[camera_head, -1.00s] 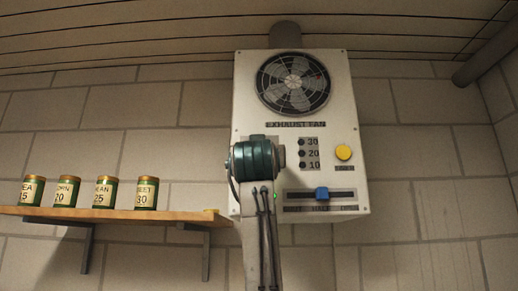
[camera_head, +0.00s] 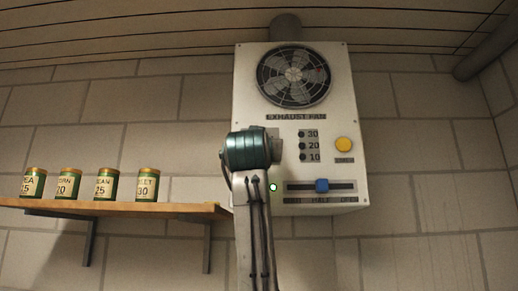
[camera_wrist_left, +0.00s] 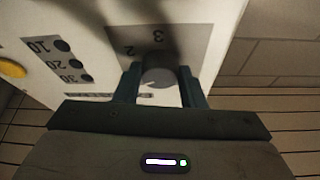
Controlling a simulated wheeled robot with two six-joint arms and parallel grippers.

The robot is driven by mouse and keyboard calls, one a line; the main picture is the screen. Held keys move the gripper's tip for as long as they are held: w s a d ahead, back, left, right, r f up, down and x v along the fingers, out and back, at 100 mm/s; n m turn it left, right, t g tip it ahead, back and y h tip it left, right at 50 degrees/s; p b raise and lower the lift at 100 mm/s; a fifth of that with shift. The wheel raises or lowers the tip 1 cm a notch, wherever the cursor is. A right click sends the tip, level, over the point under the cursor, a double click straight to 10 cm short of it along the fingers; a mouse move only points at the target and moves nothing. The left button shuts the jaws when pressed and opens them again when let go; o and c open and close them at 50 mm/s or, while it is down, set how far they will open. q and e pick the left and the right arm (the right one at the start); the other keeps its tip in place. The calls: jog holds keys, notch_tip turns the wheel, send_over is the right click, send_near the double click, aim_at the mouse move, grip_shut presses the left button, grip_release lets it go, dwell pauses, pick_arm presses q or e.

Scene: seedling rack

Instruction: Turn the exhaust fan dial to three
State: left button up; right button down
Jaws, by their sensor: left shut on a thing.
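The grey exhaust fan dial (camera_wrist_left: 158,74) sits on a grey plate in the left wrist view, with the numerals 2 and 3 showing upside down beside it. The 3 is straight above the knob in that picture. The knob's pointer mark cannot be made out. My left gripper (camera_wrist_left: 159,78) is shut on the dial, one finger on each side. In the head view the white exhaust fan box (camera_head: 350,100) hangs on the wall. My left arm's teal wrist covers the dial there and hides the fingers. My right gripper is not in view.
The box carries a fan grille (camera_head: 293,75), a column of lamps marked 30, 20 and 10, a yellow button (camera_head: 344,144) and a blue slider (camera_head: 321,185). A wooden shelf (camera_head: 110,207) with several green tins stands at the left. The wall at right is clear.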

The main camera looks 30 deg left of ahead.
pick_arm(q)
jog(key=shift+s+a+r+m+g+h+p, duration=0.2)
jog(key=shift+m+g+h, duration=0.8)
jog(key=shift+m, duration=3.15)
jog(key=shift+w+a+r+m+g+h+p, duration=0.1)
jog(key=shift+r+m+g+h+p, duration=0.3)
jog(key=shift+m+h, duration=2.5)
jog(key=shift+s+a+r+m+g+y+p, duration=0.2)
jog(key=shift+m+g, duration=0.5)
jog(key=shift+m, duration=4.75)
jog(key=shift+d, duration=0.15)
jog(key=o, duration=1)
jog(key=shift+w, duration=0.1)
